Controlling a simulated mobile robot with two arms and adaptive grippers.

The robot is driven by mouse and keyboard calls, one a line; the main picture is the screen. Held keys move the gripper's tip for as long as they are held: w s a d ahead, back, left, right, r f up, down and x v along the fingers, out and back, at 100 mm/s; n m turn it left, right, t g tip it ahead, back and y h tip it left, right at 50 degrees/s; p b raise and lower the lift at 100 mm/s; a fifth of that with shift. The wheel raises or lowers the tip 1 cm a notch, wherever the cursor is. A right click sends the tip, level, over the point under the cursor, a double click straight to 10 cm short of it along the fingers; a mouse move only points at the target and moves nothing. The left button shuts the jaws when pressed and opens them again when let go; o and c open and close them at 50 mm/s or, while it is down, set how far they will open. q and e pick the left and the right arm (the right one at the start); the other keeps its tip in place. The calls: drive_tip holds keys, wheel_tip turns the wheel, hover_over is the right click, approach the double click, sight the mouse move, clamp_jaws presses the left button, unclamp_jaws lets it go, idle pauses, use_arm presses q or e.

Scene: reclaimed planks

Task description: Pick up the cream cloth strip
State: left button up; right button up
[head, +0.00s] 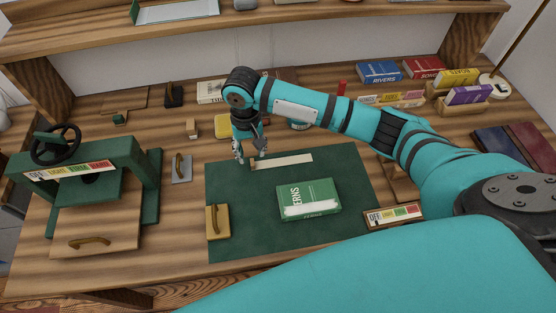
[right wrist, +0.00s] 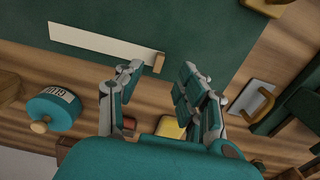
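The cream cloth strip (head: 285,161) lies flat near the back edge of the green mat (head: 235,185). It also shows in the right wrist view (right wrist: 100,41), with a small tan block-like tab (right wrist: 158,63) at one end. My right gripper (head: 251,157) is open and empty, close to the strip's left end in the head view. In the right wrist view its fingers (right wrist: 160,78) are spread, with the tabbed end just ahead between their tips; nothing is gripped. My left gripper is not in view.
A green book (head: 308,199) lies on the mat in front of the strip. A wooden block with a handle (head: 217,222) sits at the mat's left edge. A green press (head: 90,185) stands at left. In the right wrist view, a glue pot (right wrist: 53,108) stands left of the fingers.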

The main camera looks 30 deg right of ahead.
sight(253, 165)
drive_tip(key=shift+f+p, duration=0.35)
drive_tip(key=shift+f, duration=2.85)
drive_tip(key=shift+s, duration=0.1)
drive_tip(key=shift+c, duration=0.2)
clamp_jaws()
